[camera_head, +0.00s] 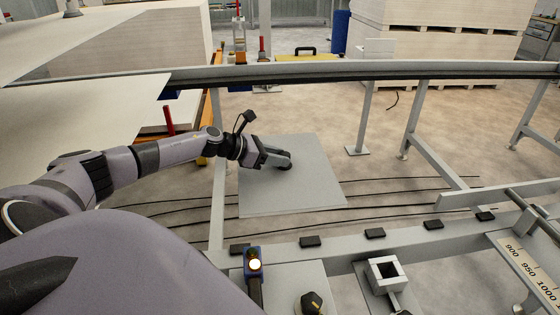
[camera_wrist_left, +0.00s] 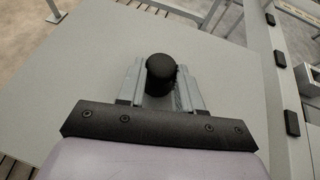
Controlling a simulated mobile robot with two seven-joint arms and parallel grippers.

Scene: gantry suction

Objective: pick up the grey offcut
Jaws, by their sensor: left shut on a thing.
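The grey offcut (camera_head: 310,190) is a flat, light grey rectangular panel in the middle of the head view, below the grey rail. It also fills much of the left wrist view (camera_wrist_left: 70,105). A short black round knob (camera_wrist_left: 160,68) stands up from its face. My left gripper (camera_head: 282,161) reaches over the panel from the left and is shut on the knob, with a finger on either side. The knob's lower part is hidden between the fingers. I cannot tell whether the panel rests on something or hangs free. My right gripper is not in view.
A long grey rail (camera_head: 350,70) with legs runs behind the panel. A nearer grey beam (camera_head: 340,249) with several black pads lies in front. Dark parallel strips (camera_head: 400,187) cross below the panel. Stacked pale boards (camera_head: 440,40) stand at the back right. Open floor lies between.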

